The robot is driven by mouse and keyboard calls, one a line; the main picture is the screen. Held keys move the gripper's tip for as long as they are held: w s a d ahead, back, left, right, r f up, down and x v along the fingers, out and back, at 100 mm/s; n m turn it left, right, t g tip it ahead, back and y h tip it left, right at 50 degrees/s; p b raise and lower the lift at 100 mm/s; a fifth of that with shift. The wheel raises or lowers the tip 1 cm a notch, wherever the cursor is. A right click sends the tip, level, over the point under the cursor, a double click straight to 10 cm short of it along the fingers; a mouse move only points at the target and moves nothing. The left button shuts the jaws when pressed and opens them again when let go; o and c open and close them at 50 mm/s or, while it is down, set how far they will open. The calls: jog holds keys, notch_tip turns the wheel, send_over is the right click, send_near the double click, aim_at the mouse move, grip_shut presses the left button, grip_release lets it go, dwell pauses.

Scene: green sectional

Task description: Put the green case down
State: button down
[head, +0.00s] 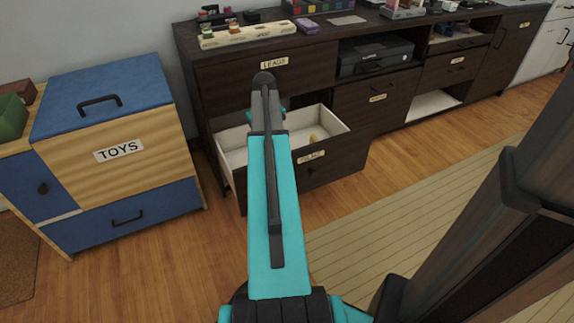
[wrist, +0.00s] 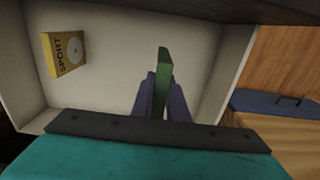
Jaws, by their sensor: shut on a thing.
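My gripper (wrist: 163,98) shows in the wrist view with its two dark fingers closed on the thin green case (wrist: 163,65), which stands on edge between them. Case and fingers are over the pale inside of an open drawer (wrist: 108,75); I cannot tell whether the case touches the drawer floor. In the head view my arm reaches over the same open drawer (head: 335,122) of the dark cabinet and hides the case and most of the gripper.
A toy chest (head: 130,140) stands left of the cabinet. Small items and boxes cover parts of the cabinet top (head: 345,32). A pale rug (head: 400,210) lies in front.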

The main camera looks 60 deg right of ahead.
dwell(0.3)
jog(key=shift+f+b, duration=1)
jog(key=shift+f, duration=1.45)
jog(key=shift+f+b, duration=1.1)
jog(key=shift+f, duration=1.4)
jog(key=shift+f, duration=0.15)
jog(key=c, duration=1.7)
grip_release()
jog(key=shift+c, duration=0.2)
notch_tip(320, 180, up, 12)
jog(key=p, duration=0.5)
